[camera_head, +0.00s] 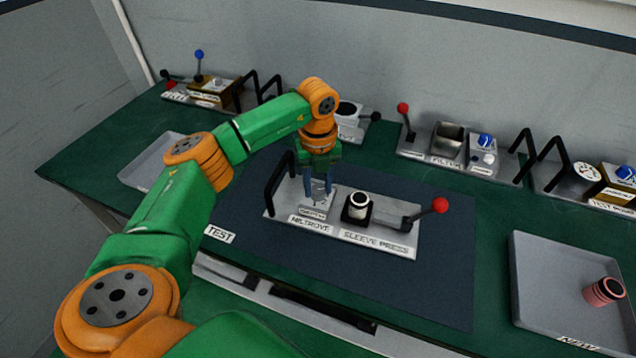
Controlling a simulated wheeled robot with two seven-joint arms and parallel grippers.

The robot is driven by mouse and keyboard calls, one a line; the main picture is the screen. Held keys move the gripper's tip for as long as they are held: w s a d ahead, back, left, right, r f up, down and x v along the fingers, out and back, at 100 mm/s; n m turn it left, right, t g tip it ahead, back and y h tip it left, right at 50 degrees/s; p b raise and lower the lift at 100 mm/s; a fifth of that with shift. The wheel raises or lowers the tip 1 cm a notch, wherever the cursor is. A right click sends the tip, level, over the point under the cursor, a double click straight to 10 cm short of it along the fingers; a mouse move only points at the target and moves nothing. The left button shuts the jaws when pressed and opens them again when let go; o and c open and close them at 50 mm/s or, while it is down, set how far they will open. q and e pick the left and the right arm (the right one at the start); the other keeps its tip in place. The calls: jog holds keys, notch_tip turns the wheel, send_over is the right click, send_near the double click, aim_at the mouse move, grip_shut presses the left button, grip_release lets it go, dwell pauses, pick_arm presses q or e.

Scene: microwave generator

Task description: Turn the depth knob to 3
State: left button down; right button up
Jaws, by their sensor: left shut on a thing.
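My left gripper (318,183) points down at the left part of the grey sleeve press unit (373,243). It is shut on the depth knob (319,197), which sits on a small plate with dial marks above the "NILTROVE" label. The fingers cover most of the knob, and the number it points to cannot be read. To the right of the knob on the same unit stand a black holder with a white-topped cylinder (358,204) and a lever with a red ball (440,205). My right gripper is not in view.
A black handle (279,184) rises at the unit's left end, close to my gripper. Other units with levers, including the filter unit (460,150), line the back. A grey tray (540,290) holding a pink cylinder (603,291) lies at right. The dark mat (420,285) is clear in front.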

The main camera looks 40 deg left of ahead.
aim_at(317, 189)
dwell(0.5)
pick_arm(q)
jog(key=shift+c, duration=2.2)
grip_release()
notch_tip(317, 189, up, 7)
jog(key=shift+r+b, duration=0.1)
jog(key=shift+b, duration=0.75)
jog(key=shift+a, duration=0.1)
